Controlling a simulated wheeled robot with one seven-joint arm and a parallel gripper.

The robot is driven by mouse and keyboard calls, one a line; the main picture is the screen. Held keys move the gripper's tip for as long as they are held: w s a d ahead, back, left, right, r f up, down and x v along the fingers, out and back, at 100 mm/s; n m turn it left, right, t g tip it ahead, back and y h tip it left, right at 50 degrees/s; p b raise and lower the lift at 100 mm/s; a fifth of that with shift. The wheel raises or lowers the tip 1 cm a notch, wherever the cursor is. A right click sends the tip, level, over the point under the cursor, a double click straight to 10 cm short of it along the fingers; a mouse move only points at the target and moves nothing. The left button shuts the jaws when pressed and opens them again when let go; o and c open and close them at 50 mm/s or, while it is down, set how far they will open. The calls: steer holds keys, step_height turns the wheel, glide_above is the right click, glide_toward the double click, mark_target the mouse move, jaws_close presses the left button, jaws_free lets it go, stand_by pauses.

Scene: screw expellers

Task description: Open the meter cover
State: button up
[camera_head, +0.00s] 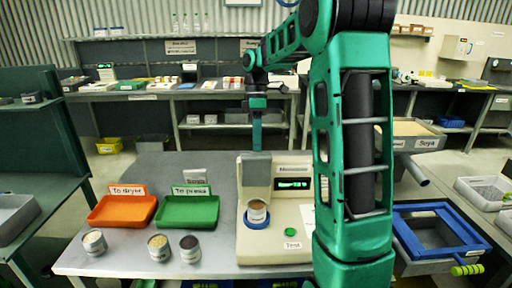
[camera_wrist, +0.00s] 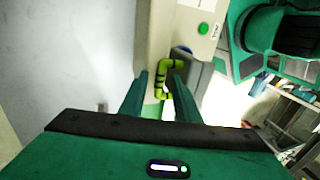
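The moisture meter (camera_head: 283,235) is a cream box with a green display on the table. Its grey cover (camera_head: 256,170) stands upright at the back of a blue ring, where a sample cup (camera_head: 257,211) shows uncovered. In the wrist view, the grey cover (camera_wrist: 200,88) carries a yellow-green handle (camera_wrist: 161,80). My gripper (camera_head: 256,146) points down behind the cover, its tips partly hidden there. In the wrist view, my gripper (camera_wrist: 161,88) has its fingers apart, with the handle showing between them. I cannot tell whether a finger touches it.
An orange tray (camera_head: 122,210) and a green tray (camera_head: 187,211) stand left of the meter. Several small sample cups (camera_head: 159,247) stand in front of them. A blue-framed sieve (camera_head: 440,232) lies at the right. Bare table (camera_head: 215,250) shows left of the meter.

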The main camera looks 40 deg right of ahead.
jaws_close()
steer(key=shift+s+a+r, duration=0.25)
steer(key=shift+s+a, duration=0.1)
steer(key=shift+s, duration=0.15)
steer(key=shift+s+a+r, duration=0.2)
steer(key=shift+s+a, duration=0.15)
steer(key=shift+s, duration=0.15)
jaws_free()
steer(key=shift+d, duration=0.1)
steer(key=v, duration=1)
steer(key=shift+w+r, duration=0.25)
steer(key=shift+w, duration=0.05)
